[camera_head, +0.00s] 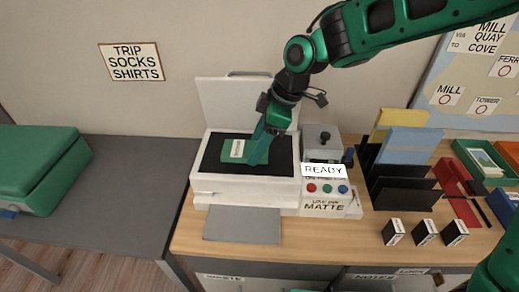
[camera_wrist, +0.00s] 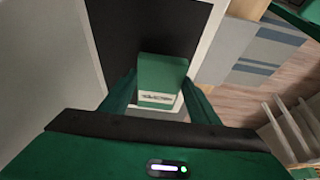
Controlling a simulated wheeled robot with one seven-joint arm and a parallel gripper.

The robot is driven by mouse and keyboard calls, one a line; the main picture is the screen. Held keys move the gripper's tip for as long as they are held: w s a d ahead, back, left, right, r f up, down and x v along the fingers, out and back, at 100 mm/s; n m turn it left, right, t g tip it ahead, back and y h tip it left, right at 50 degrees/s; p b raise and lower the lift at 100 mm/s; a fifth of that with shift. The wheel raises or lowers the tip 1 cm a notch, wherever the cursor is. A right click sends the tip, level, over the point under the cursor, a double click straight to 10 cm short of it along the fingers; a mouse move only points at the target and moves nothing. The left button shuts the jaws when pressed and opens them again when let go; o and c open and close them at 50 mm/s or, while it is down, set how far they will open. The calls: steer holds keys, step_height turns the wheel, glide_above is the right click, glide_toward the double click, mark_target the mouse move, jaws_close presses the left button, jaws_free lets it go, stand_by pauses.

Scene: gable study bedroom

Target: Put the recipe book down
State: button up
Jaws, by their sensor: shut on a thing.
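The recipe book (camera_head: 234,148) is a small green book with a pale label. In the head view it is at the dark bed (camera_head: 222,163) of a white machine with its lid (camera_head: 235,100) raised. My gripper (camera_head: 258,152) reaches down from above at the book's right side and is shut on it. In the wrist view the book (camera_wrist: 162,78) stands out between the two green fingers, with the dark bed (camera_wrist: 145,30) behind it. I cannot tell whether the book touches the bed.
A READY sign (camera_head: 323,170) and coloured buttons are right of the bed. A dark rack (camera_head: 402,190) with folders stands further right, with several small black boxes (camera_head: 424,232) in front. A green case (camera_head: 40,165) lies on the grey table at left. Bare grey tabletop (camera_head: 130,190) lies between.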

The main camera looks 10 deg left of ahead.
steer(key=shift+f, duration=1.25)
steer(key=o, duration=1.1)
steer(key=shift+f, duration=0.1)
steer(key=v, duration=1.2)
